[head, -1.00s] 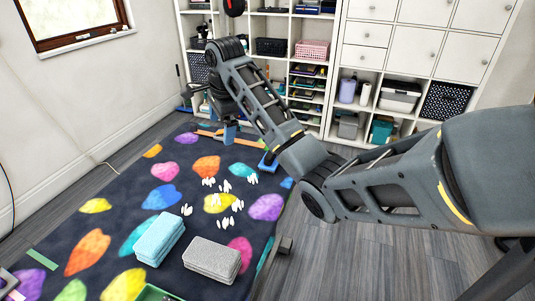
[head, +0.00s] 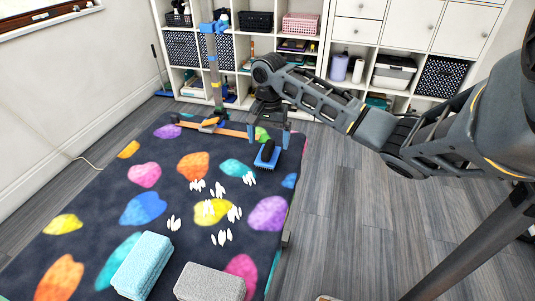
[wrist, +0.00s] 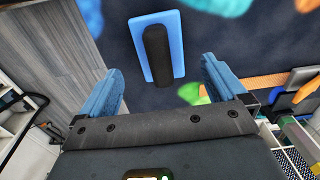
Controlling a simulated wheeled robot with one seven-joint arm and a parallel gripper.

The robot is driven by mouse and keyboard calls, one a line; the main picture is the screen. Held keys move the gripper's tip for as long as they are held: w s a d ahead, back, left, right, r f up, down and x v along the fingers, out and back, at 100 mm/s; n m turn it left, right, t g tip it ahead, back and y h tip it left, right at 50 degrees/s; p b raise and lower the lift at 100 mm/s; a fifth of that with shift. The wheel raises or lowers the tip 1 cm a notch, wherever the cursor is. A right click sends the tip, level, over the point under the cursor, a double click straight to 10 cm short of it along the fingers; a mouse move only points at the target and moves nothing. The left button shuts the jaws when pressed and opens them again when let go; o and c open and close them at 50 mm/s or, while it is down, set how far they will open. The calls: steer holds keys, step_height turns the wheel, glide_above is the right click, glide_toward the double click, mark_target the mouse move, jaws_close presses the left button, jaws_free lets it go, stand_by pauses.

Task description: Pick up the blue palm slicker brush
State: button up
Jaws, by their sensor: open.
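The blue palm slicker brush (head: 267,155) lies on the dark patterned mat (head: 105,212), near its far right edge, with its black handle facing up. In the wrist view the brush (wrist: 174,30) shows its blue base around the black handle, beyond the fingertips and roughly between them. My gripper (head: 269,134) is open above the brush at its far side, its blue fingers apart. In the wrist view the gripper (wrist: 162,82) holds nothing. The gap between fingers and brush is hard to judge.
Clumps of white tufts (head: 220,190) lie mid-mat. A light blue towel (head: 144,264) and a grey towel (head: 210,283) lie nearer. White shelves (head: 325,45) stand behind; grey floor is clear on the right.

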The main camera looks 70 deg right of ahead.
mark_target(268, 146)
steer(key=f, duration=0.5)
steer(key=shift+a+f, duration=0.2)
steer(key=shift+f, duration=0.1)
steer(key=shift+c, duration=0.4)
steer(key=c, duration=1.1)
steer(key=shift+r, duration=0.1)
steer(key=shift+r, duration=0.65)
step_height(268, 146, up, 3)
steer(key=s+d+r, duration=0.4)
steer(key=s+r, duration=0.2)
steer(key=s, duration=0.4)
steer(key=shift+s+d+r, duration=0.3)
steer(key=shift+s, duration=0.05)
